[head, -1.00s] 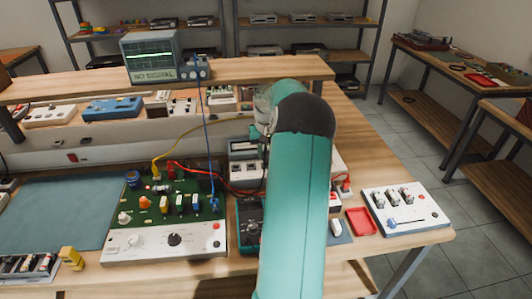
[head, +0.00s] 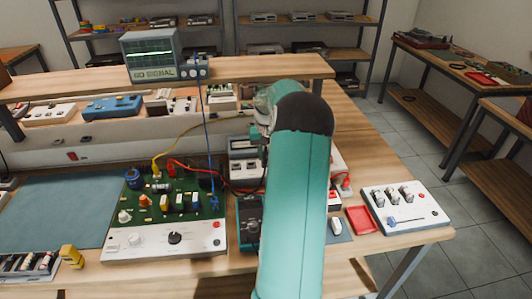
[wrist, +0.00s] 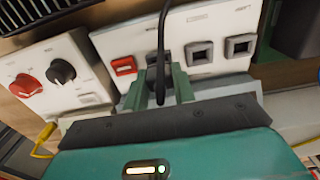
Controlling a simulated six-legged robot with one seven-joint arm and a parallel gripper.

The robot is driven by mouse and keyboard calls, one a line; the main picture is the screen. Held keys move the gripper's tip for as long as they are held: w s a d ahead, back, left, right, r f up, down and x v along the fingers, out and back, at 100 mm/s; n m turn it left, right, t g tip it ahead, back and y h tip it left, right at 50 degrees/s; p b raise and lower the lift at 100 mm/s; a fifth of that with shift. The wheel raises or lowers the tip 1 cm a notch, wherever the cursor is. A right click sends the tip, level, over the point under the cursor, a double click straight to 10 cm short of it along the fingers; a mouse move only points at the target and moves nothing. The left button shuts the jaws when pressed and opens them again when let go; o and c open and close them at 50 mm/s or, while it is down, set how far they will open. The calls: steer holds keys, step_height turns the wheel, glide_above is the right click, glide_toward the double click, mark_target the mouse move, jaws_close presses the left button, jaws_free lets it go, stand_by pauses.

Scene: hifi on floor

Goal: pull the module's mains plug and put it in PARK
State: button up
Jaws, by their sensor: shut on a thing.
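In the wrist view my gripper (wrist: 160,86) has its green fingers closed around a dark plug with a black cable (wrist: 161,35) rising from it. The plug body is mostly hidden between the fingers. It is held at a white socket panel (wrist: 215,22), in front of the left part of its row. Two grey sockets, one in the middle (wrist: 200,52) and one at the right (wrist: 240,46), show empty. I cannot tell whether the plug is seated, nor read the labels. In the head view my arm hides the gripper and plug. A green circuit-board module (head: 172,192) sits left of the arm.
A red switch (wrist: 124,65) is on the panel left of the cable. A white box with red and black knobs (wrist: 88,52) stands beside it. In the head view a red tray (head: 359,220) and a white switch box (head: 405,208) lie right of my arm. A monitor (head: 150,55) stands on the shelf.

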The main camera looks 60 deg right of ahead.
steer(key=shift+f, duration=0.5)
stand_by(0.5)
steer(key=o, duration=1)
steer(key=shift+r, duration=0.1)
steer(key=shift+r, duration=9.3)
